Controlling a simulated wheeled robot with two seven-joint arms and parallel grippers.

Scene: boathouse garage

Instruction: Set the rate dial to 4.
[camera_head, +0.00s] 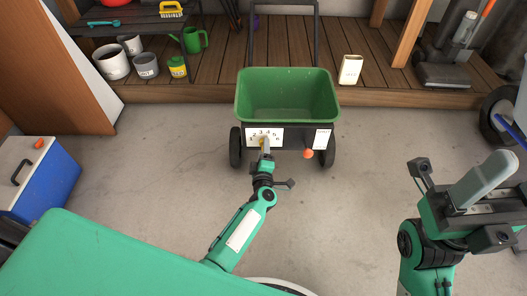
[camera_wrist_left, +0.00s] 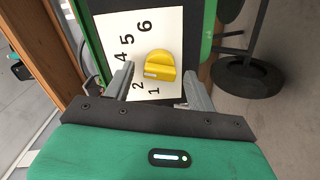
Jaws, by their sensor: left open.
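The rate dial (camera_wrist_left: 160,65) is a yellow knob on a white number plate (camera_wrist_left: 108,32), on the front of a green-hoppered spreader (camera_head: 288,95). In the left wrist view 1, 2, 4, 5 and 6 show; 3 is hidden behind a finger. The dial's white mark faces left in that view, between 2 and 4. My left gripper (camera_wrist_left: 157,77) is open, its fingers on either side of the dial's near edge; contact cannot be told. In the head view it is in front of the plate (camera_head: 278,132). My right gripper (camera_head: 480,185) is raised at the right, away from the spreader; its jaw opening is unclear.
An orange knob (camera_head: 308,153) and a second white label (camera_head: 322,139) are right of the dial. The spreader's wheels (camera_head: 236,147) flank its front. A blue cooler (camera_head: 40,175) stands at left. A wooden deck (camera_head: 215,75) lies behind; concrete floor around is clear.

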